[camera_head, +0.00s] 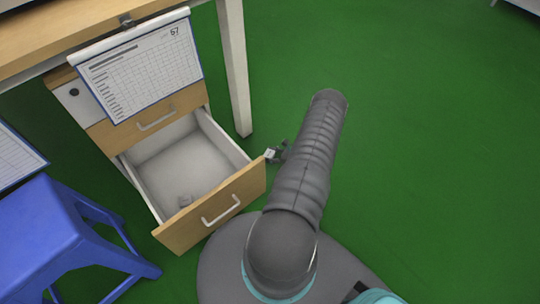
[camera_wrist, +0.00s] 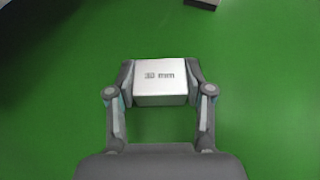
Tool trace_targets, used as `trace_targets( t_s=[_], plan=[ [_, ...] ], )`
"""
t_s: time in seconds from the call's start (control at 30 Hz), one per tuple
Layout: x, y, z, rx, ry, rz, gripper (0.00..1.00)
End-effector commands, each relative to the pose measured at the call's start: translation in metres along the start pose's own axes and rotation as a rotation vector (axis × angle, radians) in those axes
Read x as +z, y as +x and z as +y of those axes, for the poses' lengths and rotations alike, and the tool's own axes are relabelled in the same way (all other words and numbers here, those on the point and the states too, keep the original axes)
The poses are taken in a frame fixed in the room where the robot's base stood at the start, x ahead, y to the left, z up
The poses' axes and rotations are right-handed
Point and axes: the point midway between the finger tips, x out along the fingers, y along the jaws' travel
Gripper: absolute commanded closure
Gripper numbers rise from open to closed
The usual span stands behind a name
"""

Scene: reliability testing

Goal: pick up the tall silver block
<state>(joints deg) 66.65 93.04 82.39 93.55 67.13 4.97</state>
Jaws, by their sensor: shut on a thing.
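The silver block (camera_wrist: 160,88) is between the two fingers of my gripper (camera_wrist: 160,90) in the wrist view. Its pale face carries dark printing that ends in "mm". Both fingertips touch its sides, and green floor shows around it. In the head view a small part of the block (camera_head: 269,153) shows beside my gripper (camera_head: 277,153), just right of the open drawer's front corner. My arm hides part of the gripper there. How tall the block is cannot be told from these views.
A blue stool (camera_head: 50,225) stands at the left. A table leg (camera_head: 234,70) rises behind the drawer. The green floor (camera_head: 440,130) on the right is clear.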

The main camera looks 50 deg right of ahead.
Motion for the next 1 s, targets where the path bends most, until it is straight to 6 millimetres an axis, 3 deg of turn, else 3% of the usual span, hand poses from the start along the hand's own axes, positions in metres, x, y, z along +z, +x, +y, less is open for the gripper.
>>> trace_targets(
  t_s=[0.17, 0.33, 0.7, 1.0],
  plan=[
    [0.014, -0.006, -0.001, -0.001, -0.001, -0.001, 0.89],
    [0.041, -0.017, -0.002, -0.001, -0.001, -0.001, 0.89],
    [0.05, -0.109, -0.021, -0.005, -0.001, 0.0, 0.89],
    [0.056, -0.143, -0.027, -0.001, 0.0, -0.001, 0.89]
  ],
)
